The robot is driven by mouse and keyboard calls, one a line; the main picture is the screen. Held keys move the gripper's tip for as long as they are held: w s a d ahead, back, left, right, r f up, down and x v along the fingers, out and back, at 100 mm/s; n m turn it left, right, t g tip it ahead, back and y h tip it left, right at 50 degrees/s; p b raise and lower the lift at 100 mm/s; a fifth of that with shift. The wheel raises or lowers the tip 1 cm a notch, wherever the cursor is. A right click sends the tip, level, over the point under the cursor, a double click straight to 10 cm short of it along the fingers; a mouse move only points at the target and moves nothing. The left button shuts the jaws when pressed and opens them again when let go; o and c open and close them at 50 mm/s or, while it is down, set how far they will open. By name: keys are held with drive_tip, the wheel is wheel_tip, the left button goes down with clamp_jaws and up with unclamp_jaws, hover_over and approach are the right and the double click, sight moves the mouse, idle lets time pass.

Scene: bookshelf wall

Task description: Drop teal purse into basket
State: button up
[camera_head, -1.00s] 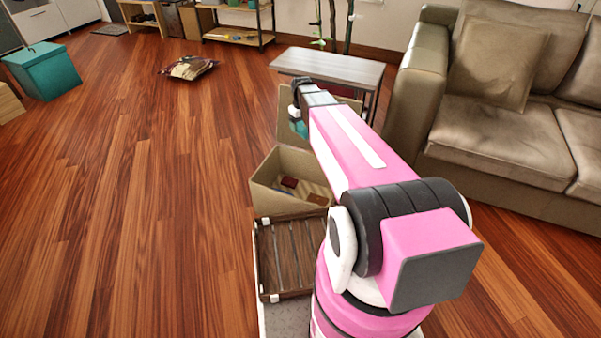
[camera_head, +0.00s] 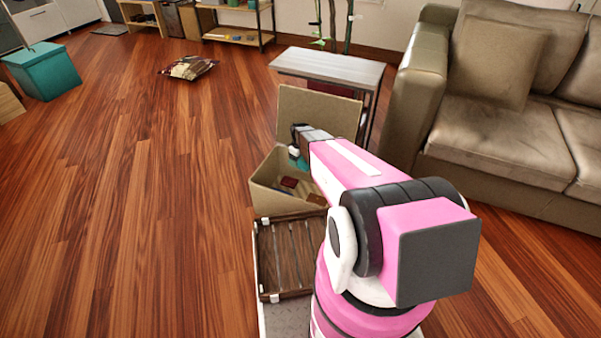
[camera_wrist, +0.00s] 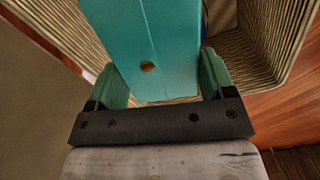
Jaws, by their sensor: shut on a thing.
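The teal purse (camera_wrist: 150,40) fills the middle of the wrist view, between the two green fingers of my gripper (camera_wrist: 160,82), which is shut on it. In the head view a small bit of the teal purse (camera_head: 301,163) shows below my gripper (camera_head: 297,152). The basket is the beige box (camera_head: 272,202) with its lid raised at the back; my gripper is over its opening, in front of the lid. Its ribbed wall (camera_wrist: 265,50) shows beside the purse in the wrist view. My arm hides the right part of the basket.
Small dark red and brown items (camera_head: 289,183) lie inside the basket. A small grey-topped table (camera_head: 325,65) stands behind it and a sofa (camera_head: 500,130) to the right. A patterned bag (camera_head: 189,68) lies on the floor.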

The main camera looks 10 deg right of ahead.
drive_tip(key=shift+f, duration=2.3)
drive_tip(key=o, duration=0.9)
drive_tip(key=shift+o, duration=0.2)
wheel_tip(320, 180, up, 11)
drive_tip(key=shift+f, duration=0.1)
